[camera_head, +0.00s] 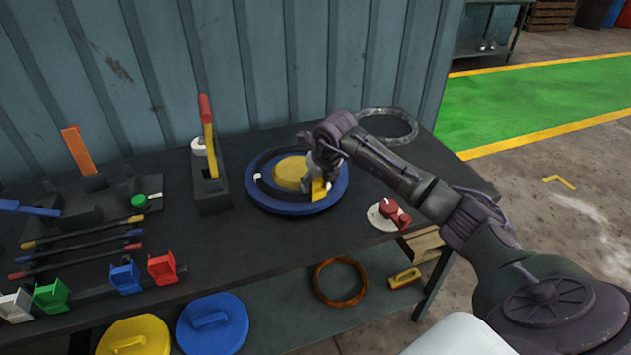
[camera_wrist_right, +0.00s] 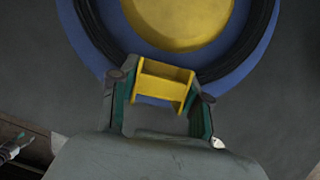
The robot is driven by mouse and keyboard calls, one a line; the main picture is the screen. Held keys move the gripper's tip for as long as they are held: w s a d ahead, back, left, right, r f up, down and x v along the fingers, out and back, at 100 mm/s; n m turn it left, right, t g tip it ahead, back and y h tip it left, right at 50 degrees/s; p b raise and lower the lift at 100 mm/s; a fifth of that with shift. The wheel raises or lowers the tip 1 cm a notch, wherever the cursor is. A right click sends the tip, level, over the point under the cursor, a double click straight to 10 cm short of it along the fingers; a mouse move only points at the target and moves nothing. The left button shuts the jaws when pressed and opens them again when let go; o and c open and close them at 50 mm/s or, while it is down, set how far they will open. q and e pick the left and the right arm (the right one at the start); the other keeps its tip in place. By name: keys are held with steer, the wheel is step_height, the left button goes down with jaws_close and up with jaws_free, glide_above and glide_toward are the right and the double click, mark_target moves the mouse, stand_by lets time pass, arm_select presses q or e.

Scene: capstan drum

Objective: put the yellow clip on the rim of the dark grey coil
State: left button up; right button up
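The dark grey coil (camera_head: 259,178) is a ring lying on a round blue base, around a yellow centre. It also shows in the wrist view, its near arc (camera_wrist_right: 228,68) running behind the clip. The yellow clip (camera_head: 319,190) is at the coil's right side in the head view. My right gripper (camera_head: 318,180) is shut on the clip; in the wrist view the clip (camera_wrist_right: 165,84) sits between the two fingertips (camera_wrist_right: 160,88). The clip overlaps the coil's near edge there; I cannot tell whether it touches the rim. My left gripper is not in view.
The blue base (camera_head: 283,207) lies on a dark bench. Behind it is a grey ring (camera_head: 410,121); a red-knobbed part (camera_head: 388,213) is to the right. A lever with a red-and-yellow handle (camera_head: 208,135) stands left. Coloured clips and rods fill the bench's left side.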

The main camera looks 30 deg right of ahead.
steer(key=o, duration=0.4)
steer(key=v, duration=1.2)
steer(key=shift+r, duration=0.1)
